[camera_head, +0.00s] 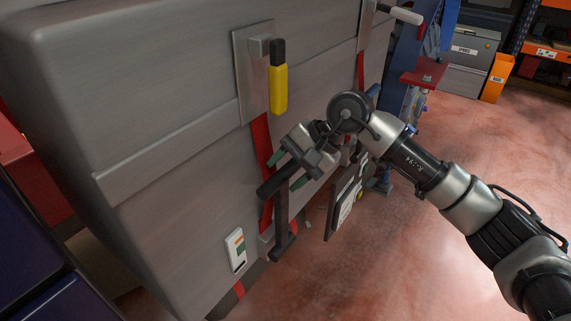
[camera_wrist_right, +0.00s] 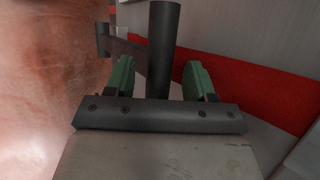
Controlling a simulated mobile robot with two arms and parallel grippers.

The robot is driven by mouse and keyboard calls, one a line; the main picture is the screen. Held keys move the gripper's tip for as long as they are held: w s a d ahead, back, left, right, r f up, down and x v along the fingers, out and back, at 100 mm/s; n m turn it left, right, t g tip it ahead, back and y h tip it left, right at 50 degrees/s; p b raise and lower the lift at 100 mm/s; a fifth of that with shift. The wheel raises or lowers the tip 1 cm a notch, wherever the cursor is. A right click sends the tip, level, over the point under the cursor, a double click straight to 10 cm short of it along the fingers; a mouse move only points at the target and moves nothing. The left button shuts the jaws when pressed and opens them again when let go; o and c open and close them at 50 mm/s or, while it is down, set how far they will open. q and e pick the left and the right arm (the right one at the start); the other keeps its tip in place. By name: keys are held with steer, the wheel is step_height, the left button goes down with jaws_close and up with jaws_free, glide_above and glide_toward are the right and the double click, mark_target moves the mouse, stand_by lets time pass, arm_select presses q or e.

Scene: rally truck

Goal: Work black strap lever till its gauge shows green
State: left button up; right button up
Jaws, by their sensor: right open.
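The black strap lever (camera_head: 282,215) is on the lower part of the grey box's side, with a dark round grip bar across its upper end. My right gripper (camera_head: 288,170) is open at this grip. In the right wrist view the grip bar (camera_wrist_right: 163,48) stands upright between the two green-padded fingers (camera_wrist_right: 159,82), with gaps on both sides. A small white gauge (camera_head: 236,251) with orange and green patches is on the box, left of the lever. Its reading is too small to tell. My left gripper is not in view.
A yellow-handled lever (camera_head: 278,88) on a metal plate sits higher on the grey box (camera_head: 140,90). A red strap (camera_head: 262,145) runs down the side. A dark framed panel (camera_head: 345,203) is just right of the black lever. Open reddish floor (camera_head: 480,150) lies at right.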

steer(key=shift+a+f, duration=0.1)
steer(key=shift+f, duration=0.2)
